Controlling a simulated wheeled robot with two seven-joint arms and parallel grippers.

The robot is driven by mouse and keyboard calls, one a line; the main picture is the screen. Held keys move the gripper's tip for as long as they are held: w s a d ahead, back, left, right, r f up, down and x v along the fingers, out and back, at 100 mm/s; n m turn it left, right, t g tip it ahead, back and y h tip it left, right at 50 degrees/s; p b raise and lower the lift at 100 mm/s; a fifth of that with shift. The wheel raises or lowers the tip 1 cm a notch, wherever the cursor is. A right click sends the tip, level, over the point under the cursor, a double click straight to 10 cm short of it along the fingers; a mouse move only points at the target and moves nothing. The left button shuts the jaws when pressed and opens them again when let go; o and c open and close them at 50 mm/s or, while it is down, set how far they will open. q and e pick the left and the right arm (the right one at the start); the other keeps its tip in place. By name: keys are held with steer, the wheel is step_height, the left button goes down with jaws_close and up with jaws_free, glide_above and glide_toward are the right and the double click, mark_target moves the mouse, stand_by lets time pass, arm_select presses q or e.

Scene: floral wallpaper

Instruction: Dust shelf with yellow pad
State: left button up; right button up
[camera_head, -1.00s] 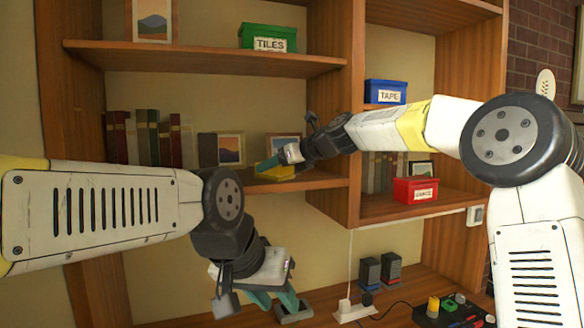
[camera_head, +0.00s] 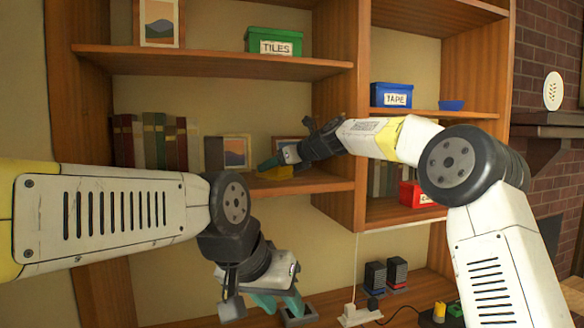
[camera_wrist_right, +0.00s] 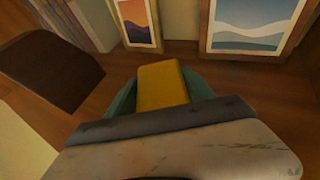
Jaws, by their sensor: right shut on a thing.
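The yellow pad (camera_head: 277,173) is at the middle shelf (camera_head: 225,192) in the left bay of the wooden bookcase. My right gripper (camera_head: 270,164) is shut on the pad. In the right wrist view the pad (camera_wrist_right: 163,88) sits between the two teal fingers, above or on the wood; I cannot tell whether it touches. My left gripper (camera_head: 278,305) hangs low in front of the bookcase, fingers apart and empty.
Books (camera_head: 150,142), a dark brown block (camera_head: 214,154) and two framed pictures (camera_head: 236,152) (camera_wrist_right: 254,24) stand around the pad. A green TILES box (camera_head: 273,41) is above. Right: blue TAPE box (camera_head: 391,95), blue bowl (camera_head: 450,105), red box (camera_head: 412,193). Speakers (camera_head: 376,275) stand below.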

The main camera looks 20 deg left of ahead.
mark_target(275, 184)
steer(key=shift+w+a+f, duration=0.1)
steer(key=shift+w+a, duration=0.5)
steer(key=shift+w, duration=0.3)
steer(key=shift+s+a, duration=0.7)
steer(key=shift+a, duration=0.25)
steer(key=shift+s+d, duration=1.05)
steer(key=shift+s, duration=0.5)
steer(key=shift+s+d, duration=1.05)
steer(key=shift+s, duration=0.55)
steer(key=shift+s+d, duration=1.05)
steer(key=shift+s, duration=0.5)
steer(key=shift+r, duration=3.15)
